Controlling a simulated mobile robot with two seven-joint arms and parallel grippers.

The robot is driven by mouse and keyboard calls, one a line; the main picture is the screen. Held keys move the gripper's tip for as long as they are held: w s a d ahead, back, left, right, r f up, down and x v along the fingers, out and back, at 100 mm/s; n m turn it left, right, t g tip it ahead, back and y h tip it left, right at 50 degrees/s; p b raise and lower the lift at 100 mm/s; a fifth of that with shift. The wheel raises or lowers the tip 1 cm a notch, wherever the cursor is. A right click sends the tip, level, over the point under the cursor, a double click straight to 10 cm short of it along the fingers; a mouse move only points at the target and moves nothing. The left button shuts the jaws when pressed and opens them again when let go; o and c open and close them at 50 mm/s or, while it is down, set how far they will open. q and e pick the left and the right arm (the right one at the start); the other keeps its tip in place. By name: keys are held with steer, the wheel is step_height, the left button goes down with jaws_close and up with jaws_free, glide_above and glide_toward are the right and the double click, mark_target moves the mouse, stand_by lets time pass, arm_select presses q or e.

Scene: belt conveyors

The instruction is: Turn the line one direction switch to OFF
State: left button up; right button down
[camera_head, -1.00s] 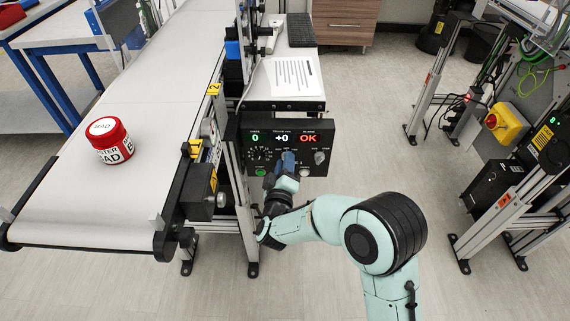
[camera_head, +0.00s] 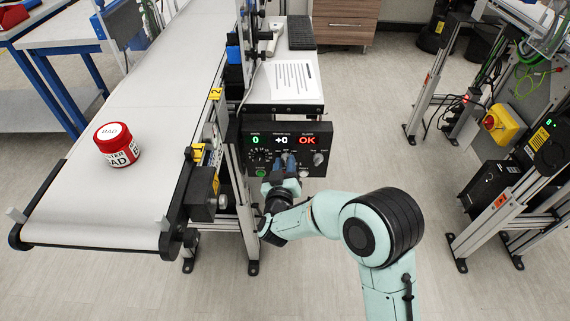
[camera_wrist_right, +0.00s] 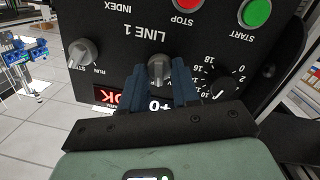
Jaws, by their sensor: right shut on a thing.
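The black line one control panel (camera_head: 312,168) hangs beside the conveyor. Its display reads 0, +0 and a red OK. In the right wrist view the panel appears upside down, with the grey direction switch knob (camera_wrist_right: 158,68) at its middle below the LINE 1 label. My right gripper (camera_head: 286,162) is at the panel front, its blue fingers on either side of this knob and shut on it. The knob's pointer stands roughly upright in the wrist view. The labels around it are hidden by the fingers. My left gripper is not in view.
Close by on the panel are a RUN/STEP knob (camera_wrist_right: 83,53), a numbered dial (camera_wrist_right: 222,82), a red stop button (camera_wrist_right: 189,4) and a green start button (camera_wrist_right: 255,12).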

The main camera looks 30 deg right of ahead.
steer(key=shift+m, duration=0.8)
steer(key=c, duration=0.8)
jaws_free()
steer(key=shift+s+a, duration=0.3)
steer(key=shift+s, duration=0.15)
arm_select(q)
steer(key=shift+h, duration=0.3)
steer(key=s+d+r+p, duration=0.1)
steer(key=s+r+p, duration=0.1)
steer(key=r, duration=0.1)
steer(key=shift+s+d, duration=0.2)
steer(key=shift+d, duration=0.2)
arm_select(e)
steer(key=v, duration=1.2)
steer(key=shift+s+r, duration=0.1)
steer(key=shift+s, duration=0.1)
